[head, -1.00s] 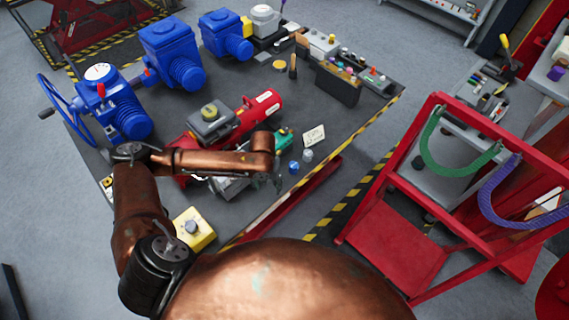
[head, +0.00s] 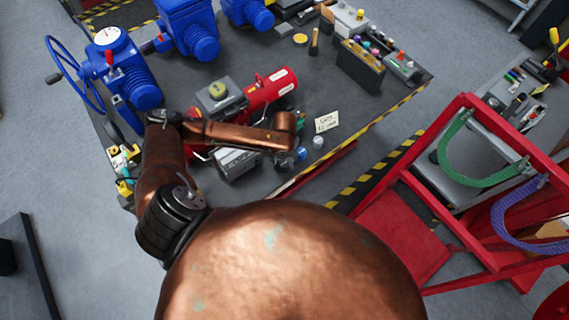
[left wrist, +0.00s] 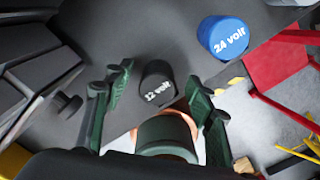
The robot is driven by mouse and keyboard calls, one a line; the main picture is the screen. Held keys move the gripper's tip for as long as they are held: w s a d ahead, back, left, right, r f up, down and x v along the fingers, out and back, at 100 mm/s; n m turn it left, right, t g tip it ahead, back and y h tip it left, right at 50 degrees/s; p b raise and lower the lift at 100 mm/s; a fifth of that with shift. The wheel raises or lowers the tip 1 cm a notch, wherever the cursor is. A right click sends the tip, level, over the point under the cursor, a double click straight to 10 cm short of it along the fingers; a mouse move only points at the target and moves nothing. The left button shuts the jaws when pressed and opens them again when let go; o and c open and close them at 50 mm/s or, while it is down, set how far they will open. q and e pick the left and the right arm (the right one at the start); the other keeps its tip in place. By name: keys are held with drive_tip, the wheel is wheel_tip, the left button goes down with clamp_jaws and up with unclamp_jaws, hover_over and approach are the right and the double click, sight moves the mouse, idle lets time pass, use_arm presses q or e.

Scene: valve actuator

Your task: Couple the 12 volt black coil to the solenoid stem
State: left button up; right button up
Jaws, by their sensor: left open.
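In the left wrist view, a black coil (left wrist: 157,77) marked 12 volt stands on the dark bench. The green fingers of my left gripper (left wrist: 159,72) are spread apart on either side of it. I see no clear contact. A blue coil (left wrist: 223,38) marked 24 volt is to its right; it also shows in the head view (head: 301,153). In the head view, my left gripper (head: 284,159) hangs over the bench beside the blue coil. The black coil is not discernible there, and I cannot pick out the solenoid stem. My right gripper is not in view.
A red cylinder (head: 271,88) and a grey box (head: 221,94) lie behind my left arm. Blue actuators (head: 187,28) fill the back left. A small sign (head: 327,122) and a grey cylinder (head: 318,142) are right of my gripper. A red cart (head: 408,222) stands at right.

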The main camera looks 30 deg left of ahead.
use_arm(q)
drive_tip(key=shift+s+f, duration=0.25)
drive_tip(key=shift+s+r, duration=0.1)
drive_tip(key=shift+s, duration=0.1)
drive_tip(key=shift+w, duration=0.2)
drive_tip(key=shift+c, duration=1.1)
drive_tip(key=shift+s, duration=0.15)
drive_tip(key=c, duration=1.1)
